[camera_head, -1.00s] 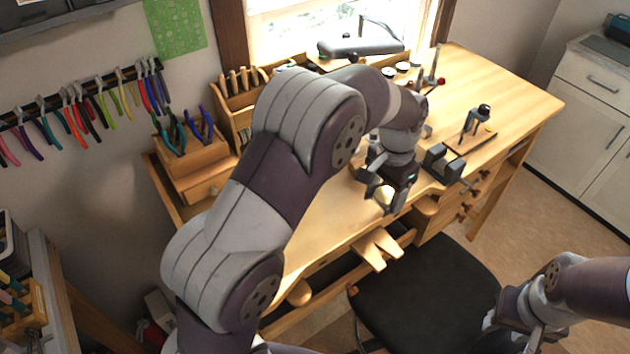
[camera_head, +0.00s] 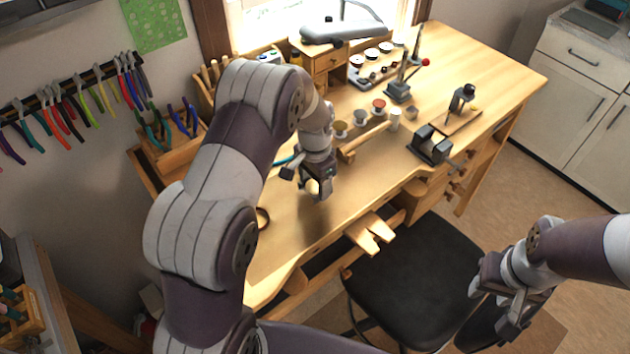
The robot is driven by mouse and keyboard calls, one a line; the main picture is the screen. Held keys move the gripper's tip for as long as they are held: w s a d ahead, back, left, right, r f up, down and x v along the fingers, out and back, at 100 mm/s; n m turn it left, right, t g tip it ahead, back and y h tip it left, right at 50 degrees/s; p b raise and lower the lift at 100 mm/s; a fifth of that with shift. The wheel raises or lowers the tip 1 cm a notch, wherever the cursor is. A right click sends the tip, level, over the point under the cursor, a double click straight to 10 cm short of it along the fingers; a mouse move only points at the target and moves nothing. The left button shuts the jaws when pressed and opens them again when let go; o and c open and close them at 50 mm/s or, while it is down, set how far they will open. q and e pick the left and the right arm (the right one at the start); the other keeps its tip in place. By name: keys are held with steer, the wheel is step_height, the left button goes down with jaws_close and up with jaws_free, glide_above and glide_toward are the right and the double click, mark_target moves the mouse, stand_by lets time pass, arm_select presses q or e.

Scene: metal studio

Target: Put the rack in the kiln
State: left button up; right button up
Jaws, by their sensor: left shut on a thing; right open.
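My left gripper (camera_head: 318,188) is over the left part of the wooden workbench (camera_head: 375,185), pointing down. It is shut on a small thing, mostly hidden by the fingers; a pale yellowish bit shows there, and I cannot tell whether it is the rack. My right gripper (camera_head: 497,322) is at the lower right, open and empty, beside the black chair seat and away from the bench. I cannot make out a kiln or a clear rack in this view.
A dark metal block (camera_head: 430,146) stands on the bench, with a small stand (camera_head: 462,100) behind it. Several small jars (camera_head: 379,105) stand near the back. The bench pin (camera_head: 370,232) juts from the front edge, above a black chair (camera_head: 415,290).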

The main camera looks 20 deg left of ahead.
arm_select(q)
steer(key=shift+f, duration=0.5)
steer(key=shift+w+f, duration=0.1)
steer(key=shift+f, duration=0.2)
steer(key=shift+f, duration=0.1)
steer(key=o, duration=1.1)
steer(key=shift+c, duration=0.2)
